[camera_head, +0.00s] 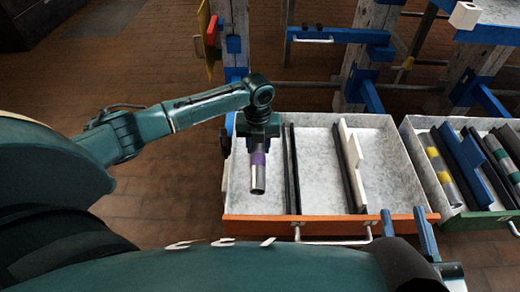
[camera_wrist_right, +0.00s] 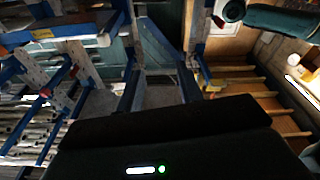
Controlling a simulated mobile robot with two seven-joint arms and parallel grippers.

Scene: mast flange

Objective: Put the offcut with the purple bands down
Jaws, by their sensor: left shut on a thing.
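The offcut with the purple band (camera_head: 257,172) is a short grey metal tube. It hangs roughly upright in my left gripper (camera_head: 258,143), which is shut on its upper end. The gripper is over the left part of the open drawer with the orange front (camera_head: 350,229). The tube's lower end shows against the pale drawer floor; I cannot tell whether it touches it. My right gripper (camera_head: 407,228) has its blue fingers apart, by the right end of the orange front. These fingers also show apart and empty in the right wrist view (camera_wrist_right: 160,88).
Dark bars (camera_head: 291,170) divide the orange-fronted drawer, and a pale block (camera_head: 350,150) stands beside another bar. Its left strip and right part look clear. A green-fronted drawer (camera_head: 480,219) at right holds several banded pieces. Blue-jointed posts (camera_head: 370,60) stand behind.

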